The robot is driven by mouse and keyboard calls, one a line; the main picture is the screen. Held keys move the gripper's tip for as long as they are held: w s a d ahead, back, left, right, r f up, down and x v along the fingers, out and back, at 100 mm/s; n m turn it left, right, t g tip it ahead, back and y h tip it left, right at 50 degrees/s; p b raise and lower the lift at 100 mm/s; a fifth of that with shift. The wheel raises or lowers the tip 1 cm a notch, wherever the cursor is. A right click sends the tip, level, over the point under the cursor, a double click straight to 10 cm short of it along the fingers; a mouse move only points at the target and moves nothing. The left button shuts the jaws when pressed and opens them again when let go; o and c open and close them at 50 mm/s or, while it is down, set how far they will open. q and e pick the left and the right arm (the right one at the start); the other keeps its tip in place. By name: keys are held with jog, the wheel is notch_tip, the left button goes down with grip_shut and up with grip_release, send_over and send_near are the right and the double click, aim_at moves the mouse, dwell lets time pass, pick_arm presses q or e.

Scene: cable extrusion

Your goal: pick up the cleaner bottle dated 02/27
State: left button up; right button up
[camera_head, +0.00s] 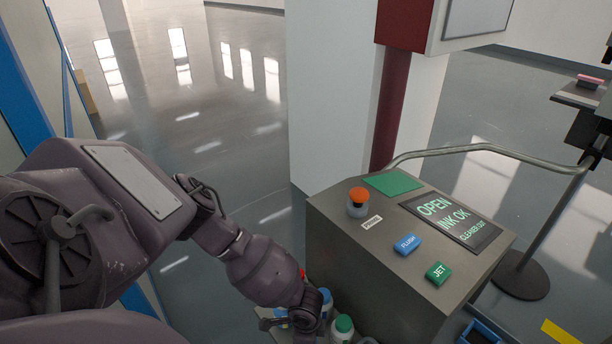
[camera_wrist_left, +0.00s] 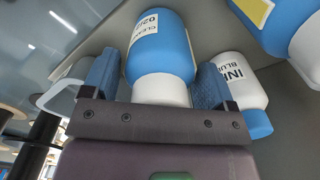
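In the left wrist view a blue bottle (camera_wrist_left: 162,50) with a white cap (camera_wrist_left: 161,89) stands between my left gripper's blue fingers. Its label (camera_wrist_left: 143,32) reads partly "CLEA" and "02/2"; the last digit is hard to read. My left gripper (camera_wrist_left: 155,85) looks open around the bottle, with a gap at the left finger; the right finger is close to it or touching. In the head view my left arm reaches down to the bottles at the bottom edge, and its fingers are hidden there. My right gripper is not in view.
A white ink bottle (camera_wrist_left: 238,82) with a blue cap stands beside the right finger. Another blue bottle (camera_wrist_left: 275,18) is at the upper right. A green-capped bottle (camera_head: 343,326) stands by the grey control console (camera_head: 360,265), which has FLUSH (camera_head: 407,243) and JET (camera_head: 438,272) buttons.

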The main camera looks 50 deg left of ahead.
pick_arm(q)
jog(key=c, duration=0.8)
